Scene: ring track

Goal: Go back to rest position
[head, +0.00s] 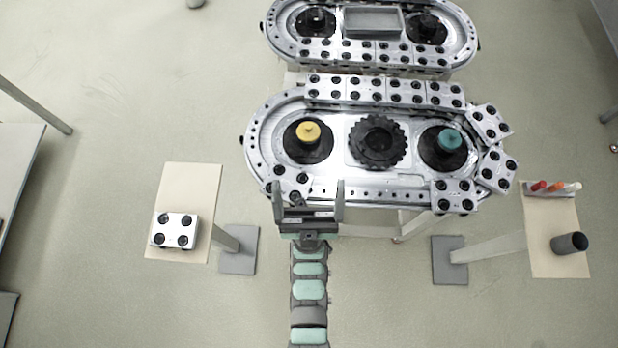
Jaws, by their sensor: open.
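My gripper (308,203) is open and empty, with its two fingers spread and pointing toward the near edge of the front ring track (350,187). It hangs over or just in front of that edge, near a carriage at the lower left; I cannot tell its height. The front ring track carries several silver carriages with black wheels along its far side (385,91) and right end. A yellow-topped knob (307,132), a black gear (377,142) and a teal-topped knob (449,140) sit in its middle.
A left stand (190,185) holds a loose silver carriage (174,230). A right stand (550,215) holds a dark cylinder (569,243) and a small rack (549,189) with red, orange and white pieces. A second ring track (370,52) lies behind. Floor between the stands is mostly clear.

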